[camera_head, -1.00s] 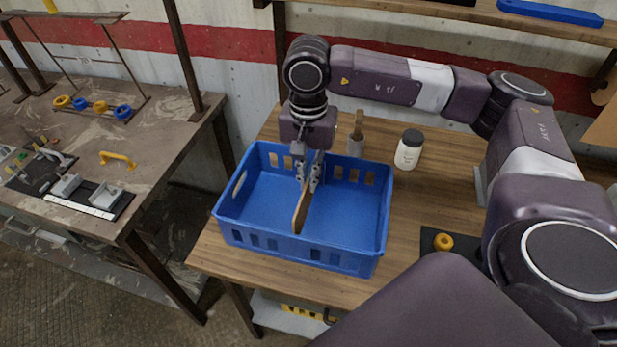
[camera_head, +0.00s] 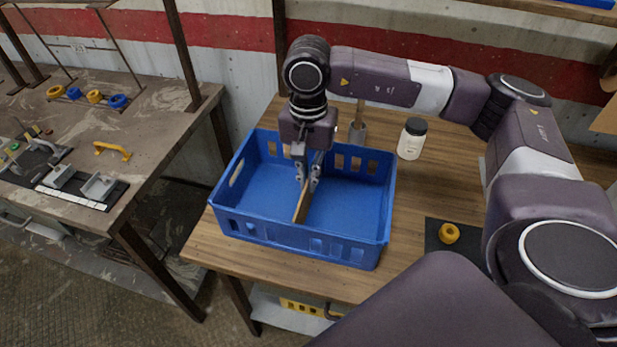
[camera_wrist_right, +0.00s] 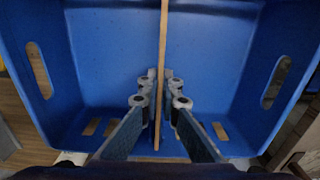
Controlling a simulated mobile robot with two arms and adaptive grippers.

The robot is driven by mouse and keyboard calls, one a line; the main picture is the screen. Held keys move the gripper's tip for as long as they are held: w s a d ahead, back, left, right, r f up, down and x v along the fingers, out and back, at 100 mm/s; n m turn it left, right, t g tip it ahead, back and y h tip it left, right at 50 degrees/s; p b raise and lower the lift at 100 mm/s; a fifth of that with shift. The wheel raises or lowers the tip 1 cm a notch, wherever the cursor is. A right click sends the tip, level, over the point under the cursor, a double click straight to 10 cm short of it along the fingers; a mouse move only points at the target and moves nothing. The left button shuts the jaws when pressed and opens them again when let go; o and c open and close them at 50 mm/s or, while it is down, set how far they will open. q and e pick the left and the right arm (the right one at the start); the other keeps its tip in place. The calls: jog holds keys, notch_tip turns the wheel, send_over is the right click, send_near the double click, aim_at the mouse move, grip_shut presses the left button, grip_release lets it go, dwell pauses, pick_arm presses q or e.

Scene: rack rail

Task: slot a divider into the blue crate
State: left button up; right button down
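The blue crate (camera_head: 228,224) stands on the wooden table, open at the top, with slots in its walls. The divider (camera_head: 301,207), a thin wooden board, stands on edge inside the crate near its middle, running from front to back. My right gripper (camera_head: 308,184) reaches down into the crate from above, shut on the divider with one finger on each side. In the right wrist view the divider (camera_wrist_right: 163,40) runs between the fingers (camera_wrist_right: 161,85). The divider's lower edge and its fit at the crate walls are not clear. My left gripper is not in view.
A yellow ring (camera_head: 449,233) lies on a dark mat at the right. A grey workbench (camera_head: 150,140) with fixtures stands at the left, across a gap.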

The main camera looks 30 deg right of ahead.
jog(key=shift+f, duration=0.2)
jog(key=c, duration=2.1)
grip_release()
